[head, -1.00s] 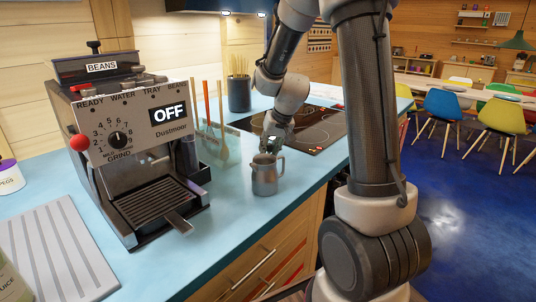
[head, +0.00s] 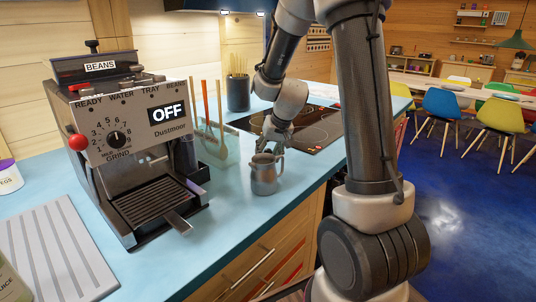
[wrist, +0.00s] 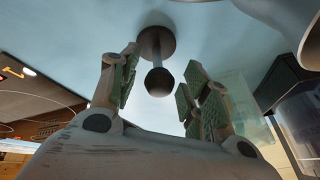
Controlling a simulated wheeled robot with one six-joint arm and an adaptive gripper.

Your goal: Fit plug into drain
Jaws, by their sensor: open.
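The plug (wrist: 158,80) shows in the wrist view as a dark round knob on a short stem with a wider disc at its far end, against the blue counter. It is between the green-padded fingers of my gripper (wrist: 161,62), with a gap on both sides. My gripper is open and holds nothing. In the head view my gripper (head: 271,147) points down just behind the metal pitcher (head: 265,178); the plug cannot be made out there. I see no drain in either view.
The pitcher stands close in front of my gripper on the blue counter (head: 235,225). A coffee machine (head: 140,150) stands left, with a clear utensil holder (head: 218,145) beside it. A black cooktop (head: 315,130) lies behind. The counter's front right is clear.

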